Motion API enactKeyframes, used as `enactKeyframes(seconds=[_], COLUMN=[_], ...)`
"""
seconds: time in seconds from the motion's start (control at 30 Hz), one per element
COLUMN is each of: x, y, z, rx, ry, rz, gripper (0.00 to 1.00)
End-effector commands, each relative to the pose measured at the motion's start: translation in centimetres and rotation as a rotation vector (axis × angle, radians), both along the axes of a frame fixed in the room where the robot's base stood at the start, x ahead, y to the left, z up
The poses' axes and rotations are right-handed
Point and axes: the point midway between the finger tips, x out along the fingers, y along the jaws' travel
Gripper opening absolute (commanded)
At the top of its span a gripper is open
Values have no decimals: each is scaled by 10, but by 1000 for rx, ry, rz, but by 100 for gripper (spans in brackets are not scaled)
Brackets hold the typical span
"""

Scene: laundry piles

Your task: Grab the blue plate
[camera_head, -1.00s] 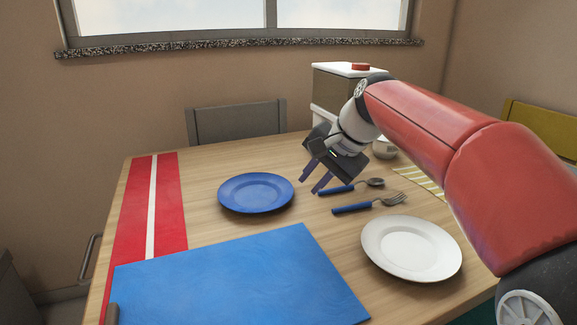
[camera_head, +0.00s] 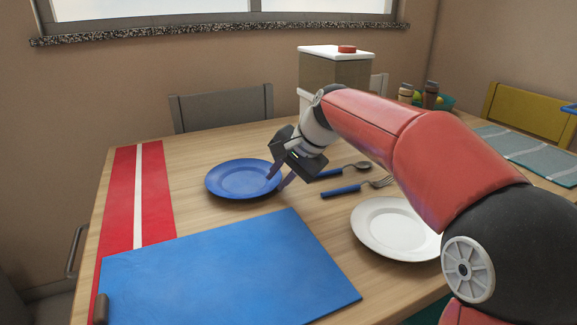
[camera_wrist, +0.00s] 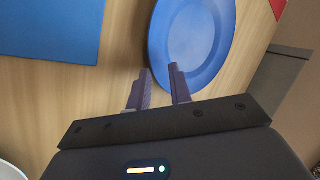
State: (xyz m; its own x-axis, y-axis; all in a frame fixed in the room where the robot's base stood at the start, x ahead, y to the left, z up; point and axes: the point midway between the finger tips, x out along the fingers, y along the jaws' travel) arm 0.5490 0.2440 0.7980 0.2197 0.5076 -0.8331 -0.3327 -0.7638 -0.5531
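The blue plate (camera_head: 236,180) lies flat on the wooden table, behind the blue mat in the head view. In the wrist view the plate (camera_wrist: 202,35) is at the top centre, just beyond the fingers. My gripper (camera_head: 277,180) is at the plate's right edge in the head view, its two fingers apart and pointing down. In the wrist view my gripper (camera_wrist: 160,83) is open and empty. One finger overlaps the plate's rim in the picture and the other is over bare wood. I cannot tell whether a finger touches the rim.
A blue mat (camera_head: 225,270) lies in front of the plate and a red striped runner (camera_head: 122,200) to its left. A spoon (camera_head: 345,170), a fork (camera_head: 357,187) and a white plate (camera_head: 385,225) are to the right. A chair (camera_head: 222,108) stands behind the table.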

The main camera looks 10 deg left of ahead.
Motion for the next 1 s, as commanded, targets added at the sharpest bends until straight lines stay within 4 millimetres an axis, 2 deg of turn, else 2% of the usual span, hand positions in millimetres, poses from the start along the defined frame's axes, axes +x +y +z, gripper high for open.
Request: enactKeyframes(seconds=[0.17, 0.43, 0.47, 0.6, 1.0], x=[2, 3, 3, 3, 3], y=[6, 6, 6, 6, 6], z=[-9, -10, -10, -10, -10], rx=[-1, 0, -1, 1, -1], ry=[-1, -1, -2, -1, 0], rz=[0, -1, -1, -1, -1], gripper=[21, 21, 19, 1, 0])
